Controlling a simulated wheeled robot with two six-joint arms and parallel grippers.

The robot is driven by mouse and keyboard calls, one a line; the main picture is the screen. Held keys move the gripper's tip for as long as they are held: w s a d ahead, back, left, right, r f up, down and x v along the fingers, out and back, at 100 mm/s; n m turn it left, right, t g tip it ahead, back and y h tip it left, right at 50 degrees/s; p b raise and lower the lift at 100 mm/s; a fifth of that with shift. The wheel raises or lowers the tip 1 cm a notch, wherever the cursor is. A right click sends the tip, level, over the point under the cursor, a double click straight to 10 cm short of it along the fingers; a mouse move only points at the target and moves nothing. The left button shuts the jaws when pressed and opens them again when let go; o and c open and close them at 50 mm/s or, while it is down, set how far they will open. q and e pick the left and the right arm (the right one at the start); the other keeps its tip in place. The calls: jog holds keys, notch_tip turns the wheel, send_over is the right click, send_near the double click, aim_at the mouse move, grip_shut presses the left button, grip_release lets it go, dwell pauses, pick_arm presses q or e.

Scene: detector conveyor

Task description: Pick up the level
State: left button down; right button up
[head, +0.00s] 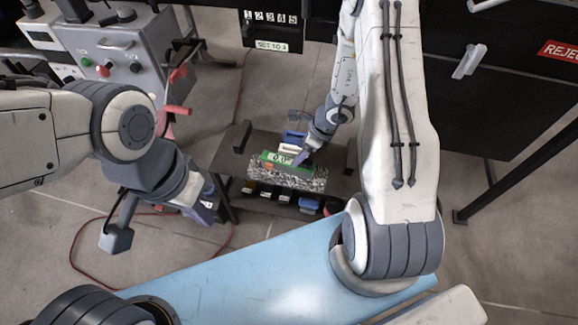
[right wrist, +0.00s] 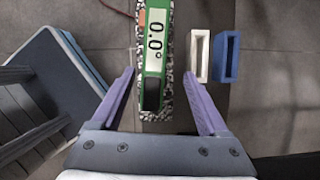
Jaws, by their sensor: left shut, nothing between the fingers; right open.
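The level is a green bar with a white display reading 0.0 (head: 275,158); it lies on a speckled stone block (head: 288,178) on a small dark table. In the right wrist view the level (right wrist: 157,28) runs lengthwise between the purple fingers. My right gripper (right wrist: 160,73) is open, with one finger on each side of the level and the block, and gaps show beside both. In the head view my right gripper (head: 303,158) partly covers the level's right end. My left gripper (head: 208,205) is shut and empty, left of the table.
A white hollow block (right wrist: 197,55) and a blue hollow block (right wrist: 227,57) stand close beside the stone block. A lower shelf holds several small items (head: 285,196). A grey control box (head: 115,55) with a red handle is at upper left.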

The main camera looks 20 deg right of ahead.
aim_at(289, 164)
jog(key=shift+x, duration=1.15)
jog(key=shift+s+a+b+x, duration=0.1)
jog(key=shift+a+b+x, duration=0.05)
jog(key=shift+x, duration=0.75)
jog(key=shift+s+a+b+x, duration=0.1)
jog(key=shift+a+b+x, duration=0.05)
jog(key=shift+x, duration=0.8)
jog(key=shift+s+a+b+x, duration=0.1)
jog(key=shift+b+x, duration=0.05)
jog(key=shift+x, duration=0.75)
jog(key=shift+r, duration=0.1)
jog(key=shift+c, duration=0.3)
grip_shut()
